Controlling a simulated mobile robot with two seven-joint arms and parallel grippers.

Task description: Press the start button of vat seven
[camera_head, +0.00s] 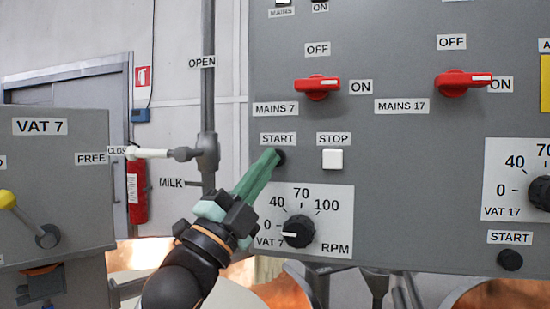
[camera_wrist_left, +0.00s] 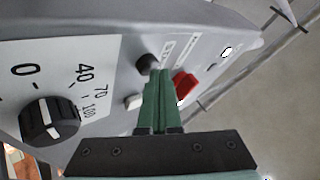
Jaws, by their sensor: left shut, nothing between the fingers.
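The start button of vat seven (camera_head: 281,157) is a dark round button under the START label on the grey panel (camera_head: 390,160). My left gripper (camera_head: 273,157) is shut and empty, with its green fingertips at the button, partly covering it. In the left wrist view the fingertips (camera_wrist_left: 158,75) lie close to the dark button (camera_wrist_left: 147,62); I cannot tell whether they touch it. The white stop button (camera_head: 332,159) is to the right. Below is the VAT 7 RPM knob (camera_head: 298,232). The red MAINS 7 switch (camera_head: 317,86) is above, its handle toward ON.
The VAT 17 start button (camera_head: 510,260) and red MAINS 17 switch (camera_head: 463,83) are at the right. A milk pipe with a white-handled valve (camera_head: 152,153) stands left of the panel. A grey VAT 7 box (camera_head: 60,180) with a yellow-knobbed lever is at far left.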

